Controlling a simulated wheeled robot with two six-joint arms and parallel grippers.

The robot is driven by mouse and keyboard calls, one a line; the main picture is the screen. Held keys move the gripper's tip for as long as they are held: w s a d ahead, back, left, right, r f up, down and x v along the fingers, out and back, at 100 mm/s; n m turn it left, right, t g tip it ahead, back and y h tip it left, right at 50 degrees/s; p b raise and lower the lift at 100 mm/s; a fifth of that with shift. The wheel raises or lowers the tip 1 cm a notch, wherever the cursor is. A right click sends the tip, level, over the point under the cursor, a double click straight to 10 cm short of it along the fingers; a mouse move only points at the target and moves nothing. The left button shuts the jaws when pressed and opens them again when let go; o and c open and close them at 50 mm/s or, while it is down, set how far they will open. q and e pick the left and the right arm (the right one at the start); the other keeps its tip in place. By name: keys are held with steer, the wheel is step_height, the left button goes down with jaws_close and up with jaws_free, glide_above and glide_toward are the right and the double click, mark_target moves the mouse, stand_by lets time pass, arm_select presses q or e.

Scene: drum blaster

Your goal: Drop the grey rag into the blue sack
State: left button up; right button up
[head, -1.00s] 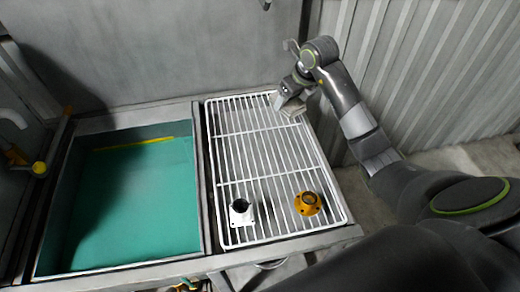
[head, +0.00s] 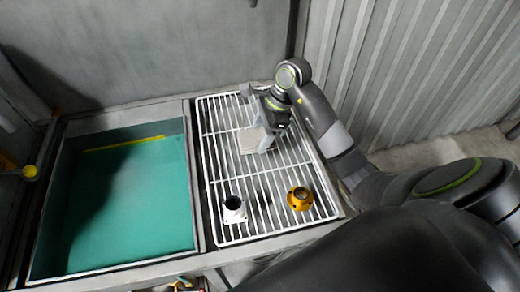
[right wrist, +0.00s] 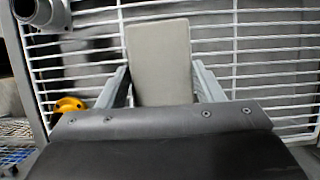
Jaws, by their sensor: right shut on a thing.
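The grey rag (head: 252,141) is a flat, pale grey rectangle at my right gripper (head: 259,137), over the middle of the white rack. In the right wrist view the rag (right wrist: 160,65) sticks out between the two fingers of the right gripper (right wrist: 160,88), which is shut on it. I cannot tell whether the rag touches the rack. I cannot make out a blue sack in the head view. A small bluish patch (right wrist: 14,130) shows at the left edge of the right wrist view; I cannot tell what it is. My left gripper is out of view.
The white wire rack (head: 222,181) carries a whitish metal fitting (head: 234,211) and an orange flange (head: 300,199) near its front. Left of it is a basin with a teal bottom (head: 125,200). A corrugated wall (head: 400,70) stands behind and to the right.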

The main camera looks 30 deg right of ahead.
steer(key=shift+f+p, duration=0.55)
steer(key=shift+f, duration=2.1)
steer(key=shift+f, duration=0.2)
steer(key=o, duration=1.1)
steer(key=shift+c, duration=0.2)
steer(key=shift+r, duration=0.1)
